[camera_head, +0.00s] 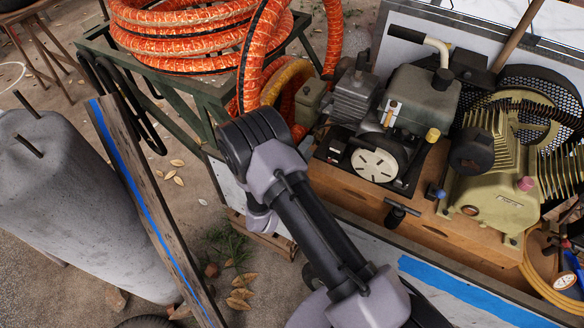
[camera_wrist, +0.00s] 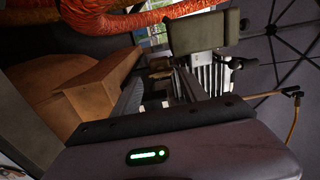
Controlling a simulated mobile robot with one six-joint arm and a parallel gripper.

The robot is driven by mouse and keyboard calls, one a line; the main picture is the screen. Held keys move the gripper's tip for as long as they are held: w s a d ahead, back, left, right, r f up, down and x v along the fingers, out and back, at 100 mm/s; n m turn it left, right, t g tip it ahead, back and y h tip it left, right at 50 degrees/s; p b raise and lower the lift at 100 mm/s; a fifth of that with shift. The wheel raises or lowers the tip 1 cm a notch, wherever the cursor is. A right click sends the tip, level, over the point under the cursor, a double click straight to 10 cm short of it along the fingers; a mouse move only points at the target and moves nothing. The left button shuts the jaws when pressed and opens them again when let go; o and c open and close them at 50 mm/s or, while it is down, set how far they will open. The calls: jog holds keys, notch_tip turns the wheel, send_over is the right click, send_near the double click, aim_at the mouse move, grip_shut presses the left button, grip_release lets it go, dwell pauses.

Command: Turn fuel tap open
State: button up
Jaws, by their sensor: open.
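The engine (camera_head: 372,125) stands on the cart's wooden base, with a grey-green fuel tank (camera_head: 424,97) on top. A small pale and orange fitting (camera_head: 391,113) on the tank's front may be the fuel tap, but it is too small to read its setting. In the head view my arm covers the space left of the engine, and my jaws are hidden. In the wrist view my gripper (camera_wrist: 170,118) is open, its dark body filling the bottom. Beyond it are pale engine fins (camera_wrist: 205,72) and a grey box (camera_wrist: 203,33). I see nothing held.
A small black valve handle (camera_head: 402,208) stands at the base's front edge. A grey cylinder (camera_head: 75,205) and plank (camera_head: 150,205) are left.

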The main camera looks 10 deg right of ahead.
jog(key=p+v, duration=0.2)
jog(key=v, duration=1.2)
jog(key=shift+s+a+p, duration=0.25)
jog(key=shift+s+p, duration=0.1)
jog(key=shift+r, duration=0.1)
jog(key=d+r+m+g+h, duration=0.4)
jog(key=d+r+m+g, duration=0.35)
jog(key=r+m, duration=0.35)
jog(key=s+d+r+m+g+y+b, duration=0.1)
jog(key=s+d+r+m+g+y, duration=0.25)
jog(key=s+m, duration=0.4)
jog(key=s+d+r+m+g+y, duration=0.2)
jog(key=s+d+r+m+g, duration=0.25)
jog(key=m, duration=0.65)
jog(key=s+a+r+m+t+y, duration=0.3)
jog(key=a+r+m+y, duration=0.1)
jog(key=m, duration=0.7)
jog(key=s+a+r+m+t+y+b, duration=0.1)
jog(key=s+a+r+m+t+y, duration=0.2)
jog(key=r+m+y, duration=0.3)
jog(key=a+m+y, duration=0.1)
jog(key=m, duration=0.4)
jog(key=shift+t, duration=0.35)
